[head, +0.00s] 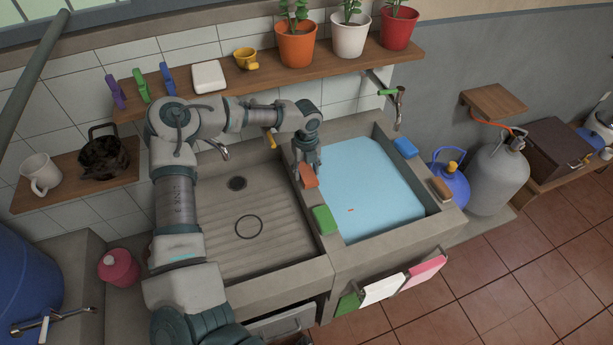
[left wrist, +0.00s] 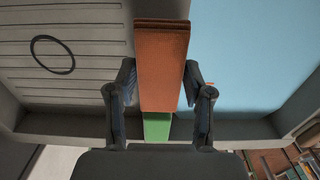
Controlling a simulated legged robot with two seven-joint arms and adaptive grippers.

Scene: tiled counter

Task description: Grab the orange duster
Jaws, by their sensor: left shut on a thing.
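The orange duster (head: 309,177) is a small block at the divider between the two sink basins. My left gripper (head: 306,168) points down over the divider and is shut on the orange duster. In the left wrist view the duster (left wrist: 161,62) stands between the two fingers (left wrist: 158,88), one on each side. I cannot tell whether it still touches the divider. My right gripper is not in view.
A green block (head: 324,219) lies on the divider nearer the front, also behind the duster in the left wrist view (left wrist: 157,127). A blue block (head: 405,147) and a brown block (head: 441,190) lie on the right rim. The right basin (head: 370,185) holds water; taps stand behind.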

